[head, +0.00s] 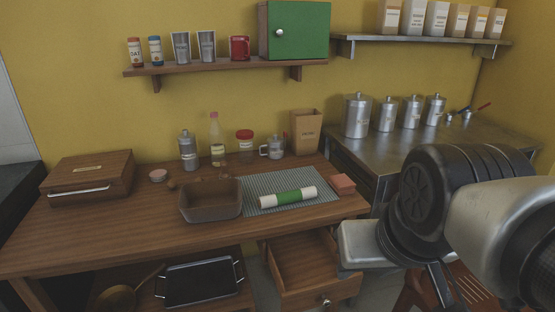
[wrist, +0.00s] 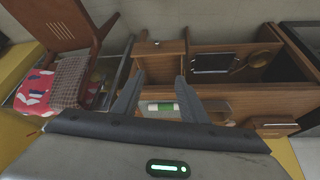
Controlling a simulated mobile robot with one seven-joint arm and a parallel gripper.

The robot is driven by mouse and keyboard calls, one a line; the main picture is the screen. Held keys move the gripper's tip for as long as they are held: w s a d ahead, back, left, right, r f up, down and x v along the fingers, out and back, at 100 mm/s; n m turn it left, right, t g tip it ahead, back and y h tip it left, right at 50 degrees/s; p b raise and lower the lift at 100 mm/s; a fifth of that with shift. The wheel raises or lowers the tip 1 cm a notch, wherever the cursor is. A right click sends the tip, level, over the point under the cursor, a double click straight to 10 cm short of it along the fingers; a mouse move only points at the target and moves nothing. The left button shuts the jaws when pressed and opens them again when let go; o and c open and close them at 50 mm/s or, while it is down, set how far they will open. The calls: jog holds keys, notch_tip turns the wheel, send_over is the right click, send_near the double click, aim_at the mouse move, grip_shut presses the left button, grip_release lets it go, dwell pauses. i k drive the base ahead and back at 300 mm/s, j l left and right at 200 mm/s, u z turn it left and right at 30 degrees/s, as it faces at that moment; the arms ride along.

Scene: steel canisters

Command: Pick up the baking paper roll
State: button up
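The baking paper roll (head: 287,197) is white with a green band around its middle. It lies on a grey ribbed mat (head: 262,207) on the wooden worktable (head: 130,222). In the wrist view the roll (wrist: 162,107) shows between my two fingers, beyond them and apart from them. My gripper (wrist: 160,78) is open and empty. In the head view my arm reaches in from the right, and the fingers are not clearly seen there.
A brown basin (head: 210,212) stands left of the mat and a reddish block (head: 343,184) right of it. Bottles and jars line the back, by a paper bag (head: 306,132). An open drawer (head: 305,268) juts out below the table. A chair (wrist: 62,30) shows in the wrist view.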

aim_at(289, 197)
jog(key=i+l+u, duration=0.15)
jog(key=u, duration=0.2)
jog(key=i+l+u, duration=0.2)
jog(key=u, duration=0.15)
jog(key=i+l+u, duration=0.15)
jog(key=u, duration=0.2)
